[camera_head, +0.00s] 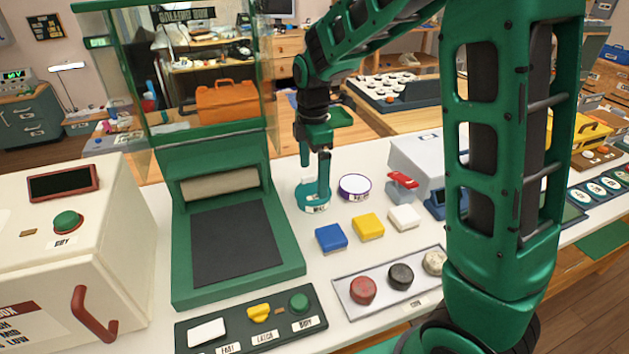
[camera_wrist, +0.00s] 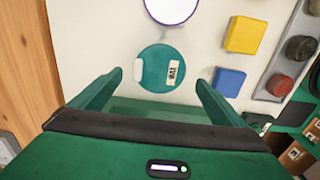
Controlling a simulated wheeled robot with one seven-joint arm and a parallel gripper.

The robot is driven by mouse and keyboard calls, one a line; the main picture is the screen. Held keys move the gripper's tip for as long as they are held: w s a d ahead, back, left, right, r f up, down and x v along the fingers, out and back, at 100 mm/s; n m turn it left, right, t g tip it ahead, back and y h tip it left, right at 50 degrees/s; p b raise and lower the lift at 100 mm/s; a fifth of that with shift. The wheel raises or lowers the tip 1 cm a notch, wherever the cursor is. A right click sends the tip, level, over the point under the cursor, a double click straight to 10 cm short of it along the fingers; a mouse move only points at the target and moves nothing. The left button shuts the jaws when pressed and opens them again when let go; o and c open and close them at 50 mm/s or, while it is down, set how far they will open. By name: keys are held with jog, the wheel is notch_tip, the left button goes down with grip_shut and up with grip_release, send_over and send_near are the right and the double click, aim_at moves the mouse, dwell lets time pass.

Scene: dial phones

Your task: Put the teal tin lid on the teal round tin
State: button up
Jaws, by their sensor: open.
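A teal round piece (camera_head: 303,196) with a white label stands on the white table, just left of a purple-rimmed round container. In the wrist view its teal disc (camera_wrist: 158,55) shows a label and a small white piece on it. I cannot tell whether this is the tin, the lid or both together; no second teal round piece is plain in either view. My gripper (camera_head: 315,188) points down at the teal piece. In the wrist view my gripper (camera_wrist: 157,85) is open, its fingers apart and empty, with the disc ahead between them.
The purple-rimmed container (camera_head: 354,186) is close to the right. Blue (camera_head: 331,237), yellow (camera_head: 368,226) and white (camera_head: 404,217) blocks lie nearer. A green press-like stand (camera_head: 170,235) stands left, a tray of round knobs (camera_head: 345,293) in front, a grey box (camera_head: 415,155) behind right.

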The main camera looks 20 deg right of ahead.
aim_at(313, 191)
notch_tip(313, 191, up, 8)
jog(key=s+d+m, duration=1.1)
jog(key=s+d, duration=0.1)
jog(key=s, duration=0.1)
jog(key=s+d+f+m, duration=0.1)
jog(key=s+d+m, duration=0.2)
jog(key=s+m, duration=0.3)
jog(key=s+d+f+m, duration=0.2)
jog(key=s+m, duration=0.5)
jog(key=s, duration=0.5)
jog(key=shift+s+d, duration=0.25)
jog(key=shift+d, duration=0.3)
jog(key=shift+f, duration=0.1)
jog(key=shift+w+f, duration=0.25)
jog(key=shift+w, duration=0.4)
